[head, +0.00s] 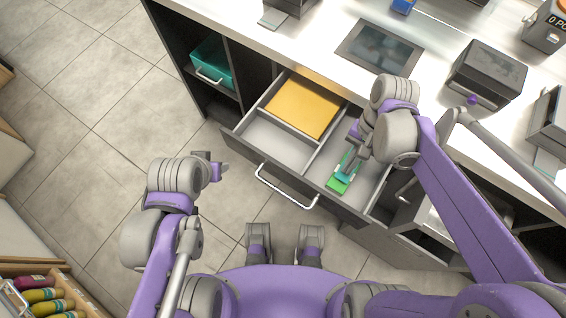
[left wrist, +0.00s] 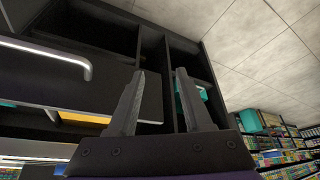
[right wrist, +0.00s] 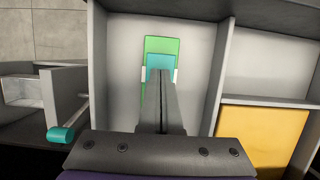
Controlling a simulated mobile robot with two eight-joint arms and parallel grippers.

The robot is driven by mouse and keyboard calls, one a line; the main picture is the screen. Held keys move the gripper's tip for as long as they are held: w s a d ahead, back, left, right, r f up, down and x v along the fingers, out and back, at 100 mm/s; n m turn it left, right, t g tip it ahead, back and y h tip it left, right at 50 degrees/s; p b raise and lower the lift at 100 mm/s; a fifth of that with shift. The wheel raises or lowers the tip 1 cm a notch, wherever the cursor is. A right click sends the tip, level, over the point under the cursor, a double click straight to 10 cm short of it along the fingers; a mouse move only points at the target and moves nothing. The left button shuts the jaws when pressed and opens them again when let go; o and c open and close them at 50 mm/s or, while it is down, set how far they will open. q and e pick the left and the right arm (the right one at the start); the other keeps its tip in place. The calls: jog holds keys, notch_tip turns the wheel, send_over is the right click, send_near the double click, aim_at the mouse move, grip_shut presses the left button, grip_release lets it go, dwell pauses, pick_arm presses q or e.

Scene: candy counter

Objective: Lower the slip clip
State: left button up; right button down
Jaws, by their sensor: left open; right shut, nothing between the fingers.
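A teal clip piece with pale side edges (right wrist: 160,63) lies across a green slip-like piece (right wrist: 161,45) in the right compartment of the open drawer. In the head view the green piece (head: 338,184) lies near the drawer's front. My right gripper (head: 350,160) is shut with nothing between its fingers. Its tips (right wrist: 154,78) are over or against the teal piece and hide part of it; contact is unclear. My left gripper (head: 222,168) is open and empty, left of the drawer; its fingers (left wrist: 158,75) show in the left wrist view.
The open drawer (head: 258,172) has a front handle (head: 285,190), divider walls and a yellow stack (head: 302,107) in its back compartment. A teal bin (head: 213,65) sits in the shelf at left. A dark box (head: 487,72) stands on the counter. Floor left of the drawer is free.

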jog(key=shift+f, duration=0.5)
jog(key=shift+s+a+p+v, duration=0.15)
jog(key=shift+p+v, duration=1.05)
jog(key=shift+v, duration=0.6)
jog(key=shift+s+a+p+v, duration=0.1)
jog(key=shift+s+p+v, duration=0.05)
jog(key=shift+p+v, duration=1.35)
jog(key=shift+w+d+r+b, duration=0.1)
jog(key=shift+r+b, duration=0.25)
jog(key=r+n+t+p, duration=0.1)
jog(key=n+t, duration=0.1)
jog(key=t, duration=0.1)
jog(key=s+d+r+n+t+h+p, duration=0.1)
jog(key=n+t, duration=0.1)
jog(key=r+n+t+h+p, duration=0.1)
jog(key=n+t, duration=0.1)
jog(key=t, duration=0.1)
jog(key=shift+s+d+r+t, duration=0.3)
jog(key=shift+d+r, duration=0.1)
